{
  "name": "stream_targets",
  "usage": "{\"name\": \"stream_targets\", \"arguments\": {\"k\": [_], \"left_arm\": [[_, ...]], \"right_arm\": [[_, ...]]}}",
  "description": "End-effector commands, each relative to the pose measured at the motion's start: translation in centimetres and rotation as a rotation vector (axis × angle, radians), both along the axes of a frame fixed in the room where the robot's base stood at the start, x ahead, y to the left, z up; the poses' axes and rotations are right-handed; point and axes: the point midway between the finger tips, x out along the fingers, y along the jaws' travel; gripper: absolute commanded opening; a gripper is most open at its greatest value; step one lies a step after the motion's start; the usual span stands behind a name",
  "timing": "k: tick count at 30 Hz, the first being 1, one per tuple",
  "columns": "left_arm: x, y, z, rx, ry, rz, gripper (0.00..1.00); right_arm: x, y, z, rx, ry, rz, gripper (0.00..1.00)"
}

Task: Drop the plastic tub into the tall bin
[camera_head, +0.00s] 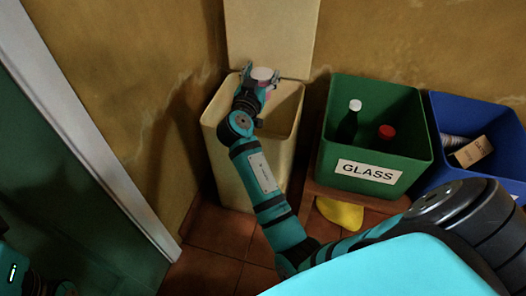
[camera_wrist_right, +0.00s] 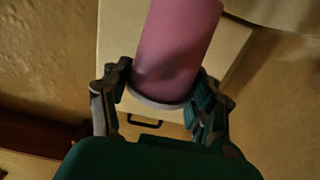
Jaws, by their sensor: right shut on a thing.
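The tall bin (camera_head: 221,124) is cream, with its lid (camera_head: 270,32) raised against the wall. My right gripper (camera_head: 262,82) is over the bin's open mouth, near the back. It is shut on the plastic tub (camera_head: 263,74), which shows a pale round end in the head view. In the right wrist view the tub (camera_wrist_right: 176,45) is a pink cylinder held between both fingers of my right gripper (camera_wrist_right: 158,98). The gripper hides part of the tub. My left gripper is not clearly in view.
A green bin (camera_head: 425,158) labelled GLASS stands right of the tall bin, holding a dark bottle (camera_head: 348,127) and a red-capped item (camera_head: 387,132). A blue bin (camera_head: 507,137) with packaging is farther right. A yellow object (camera_head: 340,213) lies below. A white door frame (camera_head: 95,140) is at left.

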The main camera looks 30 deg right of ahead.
Motion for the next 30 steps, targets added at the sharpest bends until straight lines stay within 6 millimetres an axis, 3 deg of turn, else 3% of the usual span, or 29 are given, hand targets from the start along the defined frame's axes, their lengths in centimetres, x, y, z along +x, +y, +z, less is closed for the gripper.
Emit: {"name": "stream_targets", "arguments": {"k": [3, 4, 10, 20, 23, 30], "left_arm": [[0.0, 0.0, 0.0, 0.0, 0.0, 0.0, 0.65], [0.0, 0.0, 0.0, 0.0, 0.0, 0.0, 0.65], [0.0, 0.0, 0.0, 0.0, 0.0, 0.0, 0.65], [0.0, 0.0, 0.0, -0.001, 0.0, 0.0, 0.65], [0.0, 0.0, 0.0, -0.001, 0.0, 0.0, 0.65], [0.0, 0.0, 0.0, -0.001, 0.0, 0.0, 0.65]], "right_arm": [[0.0, 0.0, 0.0, 0.0, 0.0, 0.0, 0.44], [0.0, 0.0, 0.0, 0.0, 0.0, 0.0, 0.61], [0.0, 0.0, 0.0, 0.0, 0.0, 0.0, 0.87], [0.0, 0.0, 0.4, 0.0, -0.001, 0.0, 0.87], [0.0, 0.0, 1.5, 0.001, -0.004, -0.001, 0.87], [0.0, 0.0, 6.2, 0.002, -0.007, 0.0, 0.87]]}}
